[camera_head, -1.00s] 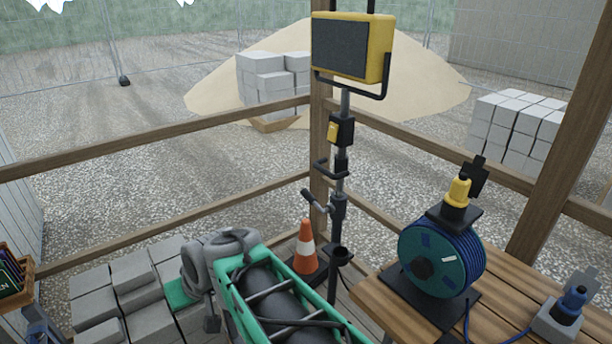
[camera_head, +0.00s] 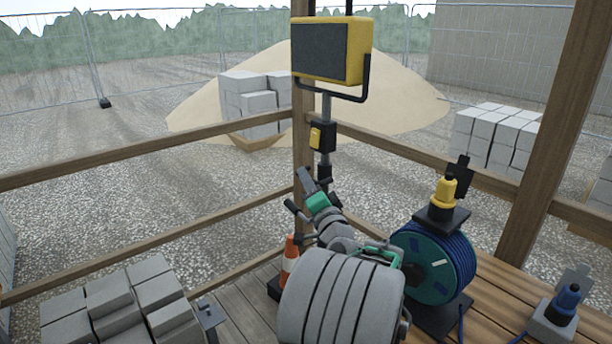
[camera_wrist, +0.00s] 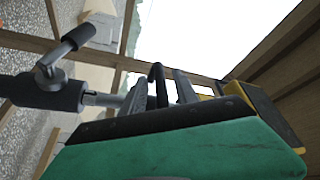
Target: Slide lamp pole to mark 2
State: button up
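The lamp pole (camera_head: 326,108) stands upright by the corner post and carries a yellow work lamp (camera_head: 330,50). A black box with a yellow front (camera_head: 320,137) sits on it below the lamp. My gripper (camera_head: 308,182) is at the pole, below that box. In the wrist view my gripper (camera_wrist: 163,88) has its two dark fingers apart, with a black bar handle (camera_wrist: 157,75) showing between them and gaps on both sides. The silver pole (camera_wrist: 103,99) runs from a dark collar (camera_wrist: 40,92) with a clamp lever (camera_wrist: 65,50). No pole marks are readable. My arm hides the lower pole.
A cable reel (camera_head: 432,262) stands on the wooden bench (camera_head: 500,292) at the right, near a blue plug on a grey block (camera_head: 560,318). A traffic cone (camera_head: 289,258) stands left of my arm. Grey blocks (camera_head: 130,300) lie at lower left. Wooden rails (camera_head: 150,143) border the corner.

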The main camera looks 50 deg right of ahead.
jog(key=shift+x, duration=0.9)
jog(key=shift+c, duration=0.3)
grip_shut()
dwell(0.4)
